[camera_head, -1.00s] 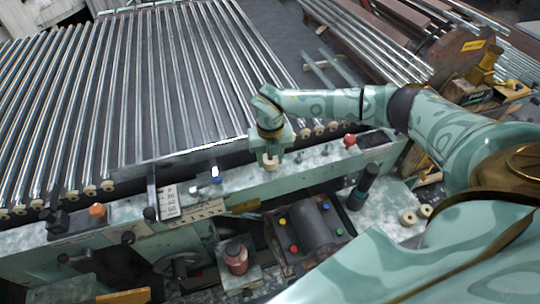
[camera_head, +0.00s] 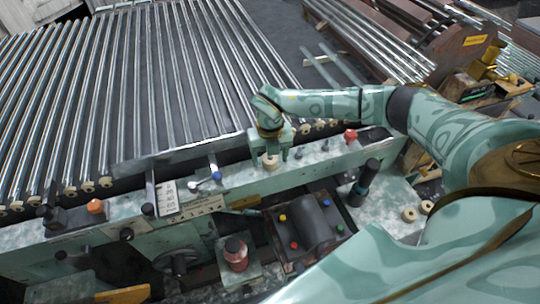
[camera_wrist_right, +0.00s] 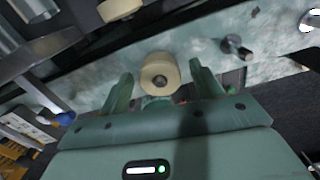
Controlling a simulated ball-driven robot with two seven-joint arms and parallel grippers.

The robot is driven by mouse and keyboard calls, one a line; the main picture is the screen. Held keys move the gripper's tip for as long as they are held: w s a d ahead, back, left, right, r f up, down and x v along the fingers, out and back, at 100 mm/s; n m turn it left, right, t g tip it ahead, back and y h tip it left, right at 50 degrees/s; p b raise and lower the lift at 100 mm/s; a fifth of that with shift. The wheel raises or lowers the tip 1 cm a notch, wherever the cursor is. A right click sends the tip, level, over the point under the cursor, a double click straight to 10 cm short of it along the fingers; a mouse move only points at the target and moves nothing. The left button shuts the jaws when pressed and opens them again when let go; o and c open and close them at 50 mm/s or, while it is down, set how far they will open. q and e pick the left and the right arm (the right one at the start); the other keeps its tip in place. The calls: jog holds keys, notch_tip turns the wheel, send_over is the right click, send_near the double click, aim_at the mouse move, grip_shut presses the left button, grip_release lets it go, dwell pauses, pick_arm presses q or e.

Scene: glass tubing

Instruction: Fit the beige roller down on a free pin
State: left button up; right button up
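The beige roller (camera_head: 270,161) is at the pale green rail (camera_head: 240,181), below my right gripper (camera_head: 271,153). In the right wrist view the roller (camera_wrist_right: 159,75) sits between the two fingers of the gripper (camera_wrist_right: 162,84), with a gap on each side. The fingers are open and do not touch it. A dark spot shows at its centre; I cannot tell whether that is a pin end or an empty bore. A bare metal pin (camera_wrist_right: 236,46) stands on the rail to the right. My left gripper is not in view.
A red knob (camera_head: 350,135) stands on the rail to the right, a blue-ended lever (camera_head: 216,174) to the left. Glass tubes (camera_head: 130,90) lie behind the rail. Two loose beige rollers (camera_head: 409,214) lie at the lower right. A dark upright handle (camera_head: 366,180) stands in front.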

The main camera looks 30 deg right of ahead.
notch_tip(320, 180, up, 16)
jog(key=p, duration=0.2)
jog(key=shift+r, duration=0.15)
dwell(0.5)
